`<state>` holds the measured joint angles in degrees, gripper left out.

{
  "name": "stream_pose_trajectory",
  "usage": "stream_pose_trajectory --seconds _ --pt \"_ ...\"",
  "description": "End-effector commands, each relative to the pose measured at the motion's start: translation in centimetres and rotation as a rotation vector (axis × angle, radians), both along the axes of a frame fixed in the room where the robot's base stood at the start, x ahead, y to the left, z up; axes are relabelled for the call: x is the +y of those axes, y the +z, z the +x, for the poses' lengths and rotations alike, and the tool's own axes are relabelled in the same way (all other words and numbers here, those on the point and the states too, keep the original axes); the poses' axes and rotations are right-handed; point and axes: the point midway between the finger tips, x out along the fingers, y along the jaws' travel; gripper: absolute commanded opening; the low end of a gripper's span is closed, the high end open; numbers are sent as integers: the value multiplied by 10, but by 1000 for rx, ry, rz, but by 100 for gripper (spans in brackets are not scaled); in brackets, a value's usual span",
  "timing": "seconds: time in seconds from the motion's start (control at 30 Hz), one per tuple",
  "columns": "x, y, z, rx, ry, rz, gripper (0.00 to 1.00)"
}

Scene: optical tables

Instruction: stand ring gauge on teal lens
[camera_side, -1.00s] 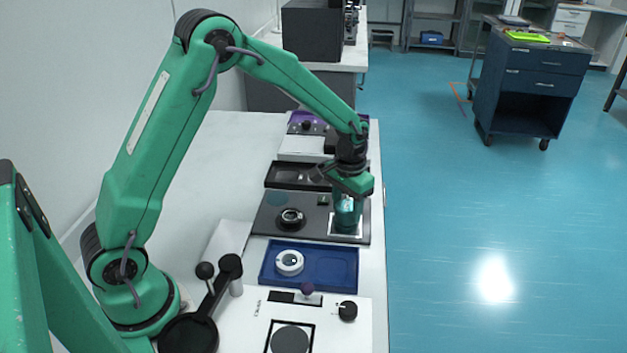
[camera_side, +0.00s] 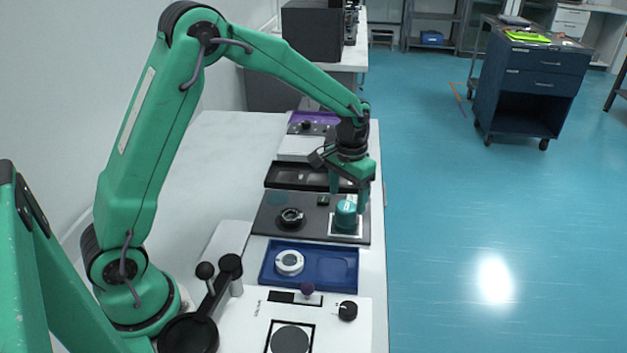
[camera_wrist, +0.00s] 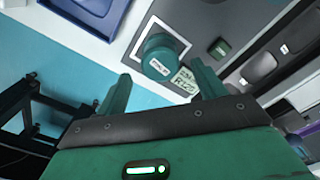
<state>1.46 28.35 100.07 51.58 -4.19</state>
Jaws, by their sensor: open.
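A teal cylinder (camera_side: 345,215) with a white label, which looks like the teal lens, stands upright on a white-bordered square. It also shows in the wrist view (camera_wrist: 157,56). A pale ring (camera_side: 289,262) with a darker middle lies in the blue tray; it may be the ring gauge. My gripper (camera_side: 349,198) is open and empty above the teal cylinder. The wrist view shows its fingers (camera_wrist: 162,90) spread apart.
The blue tray (camera_side: 335,268) lies in front of the dark board (camera_side: 267,226). A small card (camera_wrist: 184,81) lies beside the cylinder. A black tray (camera_side: 280,176) is behind. A panel with a black knob (camera_side: 347,311) stands in front. The table's right edge is close.

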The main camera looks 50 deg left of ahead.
Motion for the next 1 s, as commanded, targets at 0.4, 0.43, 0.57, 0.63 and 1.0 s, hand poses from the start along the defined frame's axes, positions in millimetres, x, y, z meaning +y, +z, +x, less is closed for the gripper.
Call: stream_pose_trajectory --seconds 0.4,0.43,0.57,0.63,1.0 --pt "0 66 1 -4 0 0 70" --pt "0 69 1 -4 0 0 70" --pt "0 79 0 -3 0 0 70" --pt "0 82 0 -1 0 0 70" --pt "0 84 0 -1 0 0 70"
